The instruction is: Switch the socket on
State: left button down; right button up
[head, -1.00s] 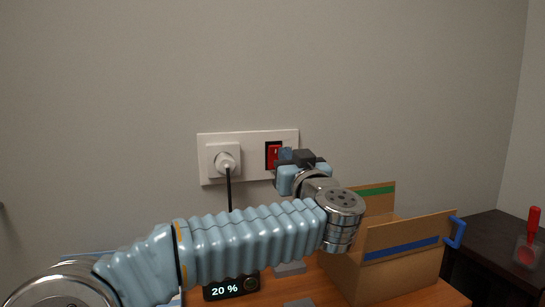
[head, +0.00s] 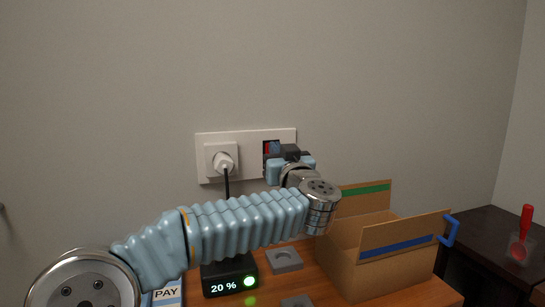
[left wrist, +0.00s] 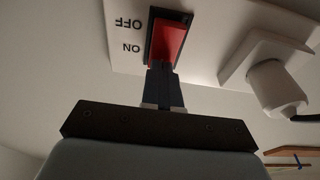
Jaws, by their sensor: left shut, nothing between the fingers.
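The white socket plate (head: 231,141) is on the grey wall, with a white plug (head: 223,162) and dark cord in its left half. The red rocker switch (head: 267,148) is in its right half, partly hidden behind my gripper. In the left wrist view the red rocker (left wrist: 168,45) sits in a black frame beside upside-down OFF and ON labels (left wrist: 130,34). My left gripper (head: 275,150) is shut and empty. Its fingertips (left wrist: 161,72) are at the rocker's ON-side end, apparently touching it. My right gripper is out of view.
A black display (head: 229,277) reads 20 % and shows a bright green light below the socket. An open cardboard box (head: 385,262) stands to the right on the wooden table. A dark side table (head: 490,236) is far right.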

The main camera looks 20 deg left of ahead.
pick_arm(q)
jog(key=r+b+v, duration=0.1)
jog(key=b+v, duration=0.1)
jog(key=v, duration=1.5)
jog(key=shift+s, duration=0.2)
jog(key=shift+d+f, duration=0.1)
jog(key=shift+d, duration=0.05)
